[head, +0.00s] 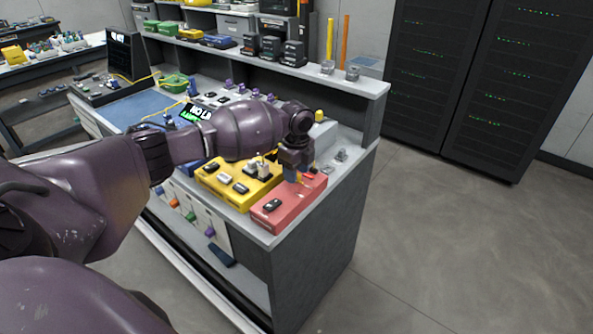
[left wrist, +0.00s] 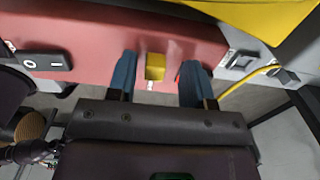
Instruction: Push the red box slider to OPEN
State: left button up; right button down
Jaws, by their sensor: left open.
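The red box (head: 293,210) lies at the front right corner of the workbench. A black rocker switch (head: 272,205) sits on its near end and shows at the left of the left wrist view (left wrist: 46,62). My left gripper (head: 291,174) is over the far part of the red box. In the left wrist view its two blue fingers (left wrist: 158,80) are open, one on each side of a small yellow block, the slider knob (left wrist: 155,66), on the red box (left wrist: 95,45). I see gaps on both sides of the knob. The OPEN marking cannot be read.
A yellow box (head: 232,187) with several switches stands left of the red box. A grey connector (head: 341,155) lies behind it near the bench's right edge. A yellow cable (left wrist: 248,78) runs close to one finger. Open floor lies to the right.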

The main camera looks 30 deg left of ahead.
pick_arm(q)
notch_tip(320, 180, up, 11)
jog(key=p, duration=0.1)
jog(key=shift+p, duration=0.3)
dwell(0.6)
jog(key=w+d+r+n+t, duration=0.4)
jog(key=w+d+n+t, duration=0.1)
jog(key=w+t, duration=0.25)
jog(key=s+d+f+n+t+h, duration=0.2)
jog(key=s+d+f, duration=0.1)
jog(key=d, duration=0.2)
jog(key=s+d+f+n+t+h, duration=0.1)
jog(key=s+d+f+t+h, duration=0.1)
jog(key=d+f+t+h, duration=0.3)
jog(key=s+a+f+n+g+y, duration=0.1)
jog(key=s+f+n+y, duration=0.1)
jog(key=s+f, duration=0.5)
jog(key=s+a+f+n+g+y, duration=0.1)
jog(key=s+f+n, duration=0.3)
jog(key=s, duration=1.3)
jog(key=s+a+f+n+g+y, duration=0.1)
jog(key=s+a+f+n+y, duration=0.1)
jog(key=s+f, duration=0.7)
jog(key=s+n+y, duration=0.1)
jog(key=s+y, duration=0.1)
jog(key=s, duration=0.2)
jog(key=shift+a+f+n, duration=0.25)
jog(key=shift+f+n, duration=0.15)
